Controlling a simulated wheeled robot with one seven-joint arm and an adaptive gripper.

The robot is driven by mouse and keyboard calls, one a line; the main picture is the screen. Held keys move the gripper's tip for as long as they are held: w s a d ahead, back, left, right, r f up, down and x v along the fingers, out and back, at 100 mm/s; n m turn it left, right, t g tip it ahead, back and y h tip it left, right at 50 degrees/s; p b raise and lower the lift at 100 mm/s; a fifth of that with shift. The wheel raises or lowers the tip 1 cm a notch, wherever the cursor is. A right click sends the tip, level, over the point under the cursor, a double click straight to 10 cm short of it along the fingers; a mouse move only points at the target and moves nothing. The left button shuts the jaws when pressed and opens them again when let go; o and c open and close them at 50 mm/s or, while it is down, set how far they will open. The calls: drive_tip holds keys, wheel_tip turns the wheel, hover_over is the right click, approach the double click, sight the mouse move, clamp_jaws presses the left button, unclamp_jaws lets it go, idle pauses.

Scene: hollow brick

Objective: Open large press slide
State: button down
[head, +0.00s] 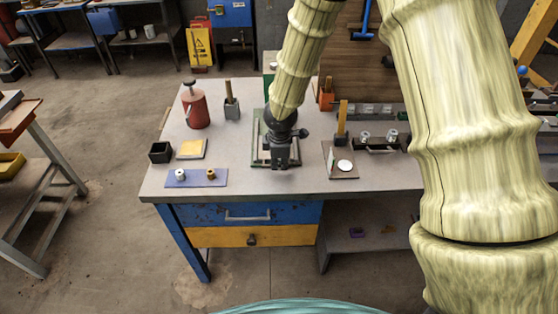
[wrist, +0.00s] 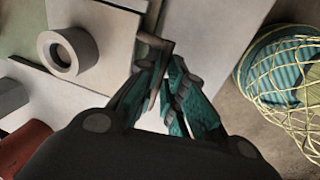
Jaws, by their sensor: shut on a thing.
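The large press (head: 257,156) stands at the middle of the grey workbench in the head view, with a green edge and a pale plate, mostly hidden behind my arm and gripper. In the wrist view its slide seems to be the pale flat plate (wrist: 108,38), with a grey hollow cylinder (wrist: 68,52) at its left. A dark brown handle-like piece (wrist: 155,41) sits at the plate's right edge. My gripper (head: 280,165) points down at the press's near end. In the wrist view its teal fingers (wrist: 165,70) are closed on that piece.
A board with a white disc (head: 345,166) lies close on the right.

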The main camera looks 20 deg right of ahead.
drive_tip(key=shift+d, duration=0.15)
drive_tip(key=c, duration=1.5)
unclamp_jaws()
drive_tip(key=shift+s+d, duration=0.1)
drive_tip(key=shift+r, duration=0.1)
drive_tip(key=shift+r, duration=0.25)
drive_tip(key=r, duration=0.3)
drive_tip(key=s+r, duration=0.1)
drive_tip(key=r, duration=0.3)
drive_tip(key=s+r, duration=0.1)
drive_tip(key=r, duration=0.3)
drive_tip(key=shift+s+a, duration=0.1)
drive_tip(key=shift+a, duration=0.2)
